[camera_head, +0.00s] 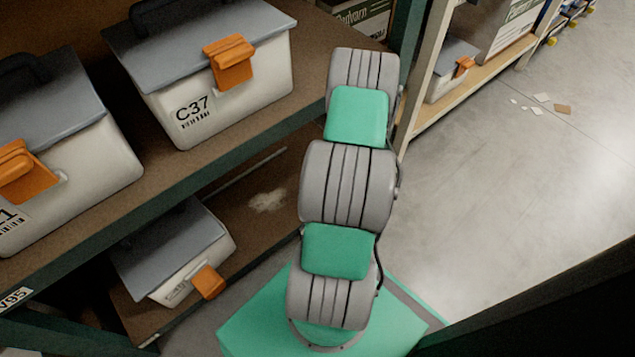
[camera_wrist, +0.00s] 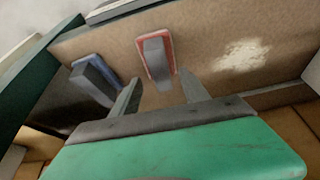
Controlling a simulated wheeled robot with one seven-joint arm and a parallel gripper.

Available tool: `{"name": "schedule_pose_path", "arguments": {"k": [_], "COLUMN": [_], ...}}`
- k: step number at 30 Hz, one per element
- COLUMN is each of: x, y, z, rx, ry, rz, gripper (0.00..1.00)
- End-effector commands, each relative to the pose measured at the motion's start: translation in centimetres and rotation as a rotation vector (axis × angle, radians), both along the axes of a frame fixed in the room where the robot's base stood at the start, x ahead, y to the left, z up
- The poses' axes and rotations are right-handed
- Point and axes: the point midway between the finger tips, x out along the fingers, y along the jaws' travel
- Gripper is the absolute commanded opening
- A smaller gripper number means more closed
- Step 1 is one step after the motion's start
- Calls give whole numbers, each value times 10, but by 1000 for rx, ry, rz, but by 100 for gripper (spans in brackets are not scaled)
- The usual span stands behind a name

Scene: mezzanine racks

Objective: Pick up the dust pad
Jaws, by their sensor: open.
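Two handled pads show in the wrist view, and I cannot tell for certain which is the dust pad. One is a red-edged pad (camera_wrist: 168,46) with a grey handle, lying on a brown shelf board just beyond my fingertips. The other is a blue-edged pad (camera_wrist: 95,75) with a dark grey handle, to the left of the left finger. My gripper (camera_wrist: 159,77) is open, its two grey fingers apart, pointing toward the red-edged pad, with nothing seen between them. Neither pad shows in the head view, where my arm covers part of the lower shelf.
A pale dust patch (camera_wrist: 243,55) lies right of the red-edged pad; the head view shows a pale patch (camera_head: 267,201) on the lower shelf. Lidded bins stand on the upper shelf (camera_head: 215,82) and lower left (camera_head: 172,250). A green upright (camera_head: 408,38) stands behind my arm.

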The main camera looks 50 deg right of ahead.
Motion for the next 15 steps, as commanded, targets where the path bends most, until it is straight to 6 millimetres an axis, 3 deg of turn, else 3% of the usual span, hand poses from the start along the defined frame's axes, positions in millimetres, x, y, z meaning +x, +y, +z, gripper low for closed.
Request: {"name": "schedule_pose_path", "arguments": {"k": [3, 6, 15], "x": [7, 14, 15], "y": [0, -1, -3], "z": [-27, -41, -40], "rx": [0, -1, -1], "ry": [1, 0, -1], "rz": [3, 2, -4], "gripper": [53, 53, 53]}}
